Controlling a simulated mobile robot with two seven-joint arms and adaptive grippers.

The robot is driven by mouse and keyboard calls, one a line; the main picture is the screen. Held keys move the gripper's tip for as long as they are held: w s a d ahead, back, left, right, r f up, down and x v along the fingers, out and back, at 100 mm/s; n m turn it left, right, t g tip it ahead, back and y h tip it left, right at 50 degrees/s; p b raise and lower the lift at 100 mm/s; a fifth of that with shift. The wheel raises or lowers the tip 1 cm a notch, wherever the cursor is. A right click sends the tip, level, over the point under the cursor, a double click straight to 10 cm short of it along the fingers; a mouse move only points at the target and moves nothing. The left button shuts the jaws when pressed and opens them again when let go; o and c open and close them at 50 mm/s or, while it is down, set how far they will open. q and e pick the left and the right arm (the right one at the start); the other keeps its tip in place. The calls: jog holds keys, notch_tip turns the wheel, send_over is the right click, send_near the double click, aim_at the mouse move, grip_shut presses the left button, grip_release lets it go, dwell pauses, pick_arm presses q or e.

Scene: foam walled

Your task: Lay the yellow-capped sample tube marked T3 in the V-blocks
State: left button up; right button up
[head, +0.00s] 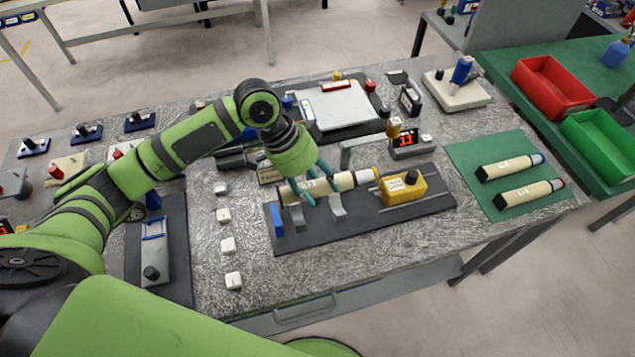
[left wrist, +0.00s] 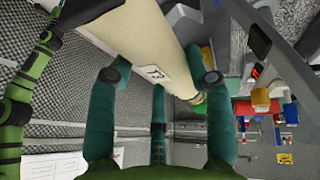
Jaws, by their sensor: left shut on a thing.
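The cream sample tube (head: 345,181) with a yellow cap (head: 368,175) lies level over the dark fixture board (head: 365,222). My left gripper (head: 320,191) is shut on the tube from above. Two grey V-blocks (head: 338,207) show just below the tube, partly hidden by tube and fingers. I cannot tell whether the tube touches them. My right gripper is not in view.
A yellow block (head: 403,188) stands on the board just right of the cap, and a blue stop (head: 276,219) at its left end. Two more tubes (head: 528,194) lie on a green mat (head: 490,150). A grey post with an arm (head: 360,143) stands behind the tube.

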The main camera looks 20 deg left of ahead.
aim_at(317, 196)
pick_arm(q)
jog(key=shift+f+b, duration=2.2)
jog(key=shift+b, duration=0.2)
jog(key=shift+f, duration=1.5)
jog(key=shift+f, duration=0.7)
jog(key=o, duration=1.6)
